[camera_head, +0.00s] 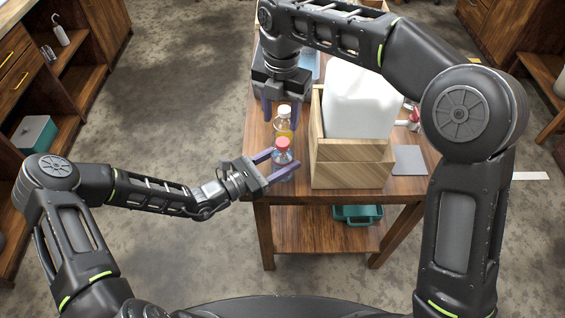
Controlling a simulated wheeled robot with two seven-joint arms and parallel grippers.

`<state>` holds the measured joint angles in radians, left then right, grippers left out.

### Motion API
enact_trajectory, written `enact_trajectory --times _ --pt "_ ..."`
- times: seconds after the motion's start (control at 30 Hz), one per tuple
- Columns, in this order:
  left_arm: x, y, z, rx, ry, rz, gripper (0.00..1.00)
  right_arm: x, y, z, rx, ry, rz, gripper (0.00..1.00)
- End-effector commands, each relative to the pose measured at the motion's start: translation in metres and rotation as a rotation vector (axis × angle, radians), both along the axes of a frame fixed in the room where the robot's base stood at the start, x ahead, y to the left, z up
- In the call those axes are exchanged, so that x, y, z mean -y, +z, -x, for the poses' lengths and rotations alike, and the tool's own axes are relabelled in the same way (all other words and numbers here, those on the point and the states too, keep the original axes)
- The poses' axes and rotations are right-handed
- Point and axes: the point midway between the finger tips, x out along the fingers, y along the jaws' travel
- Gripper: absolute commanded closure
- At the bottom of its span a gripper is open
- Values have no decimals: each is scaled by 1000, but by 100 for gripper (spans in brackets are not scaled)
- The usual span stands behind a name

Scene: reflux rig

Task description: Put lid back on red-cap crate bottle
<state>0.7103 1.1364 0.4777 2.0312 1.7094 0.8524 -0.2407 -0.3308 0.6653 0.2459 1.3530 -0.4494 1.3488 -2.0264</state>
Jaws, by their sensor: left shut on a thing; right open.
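A clear bottle (281,157) with a red cap (283,144) is at the table's near left edge, left of the wooden crate (349,177). The red cap shows at the bottle's top; whether it is seated or loose I cannot tell. My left gripper (283,164) is shut on this bottle, its fingers on both sides, and hides part of its body. Just behind is a bottle with yellowish contents (282,126) and a white cap (284,111). My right gripper (282,108) is open, pointing down, with its fingers around the white cap's area; contact is unclear.
A big white container (361,100) stands in the crate. A grey flat piece (409,160) and a small red-and-white item (413,118) lie to its right. A teal bin (357,215) is on the shelf below. Cabinets line the left side; the floor between is clear.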

Motion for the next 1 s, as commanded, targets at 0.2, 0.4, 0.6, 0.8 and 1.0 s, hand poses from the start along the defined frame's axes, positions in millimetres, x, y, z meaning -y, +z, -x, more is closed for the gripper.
enact_trajectory --times 0.2,0.4,0.6,0.8,1.0 --pt "0 0 0 0 0 0 100 3 0 -1 5 338 12 52" --pt "0 0 0 0 0 0 100 3 0 -1 5 430 12 52" --pt "0 0 0 0 0 0 100 3 0 -1 5 431 12 52" --pt "0 0 0 0 0 0 100 3 -4 -1 5 429 12 52" --pt "0 0 0 0 0 0 100 4 -24 -1 3 428 13 52"
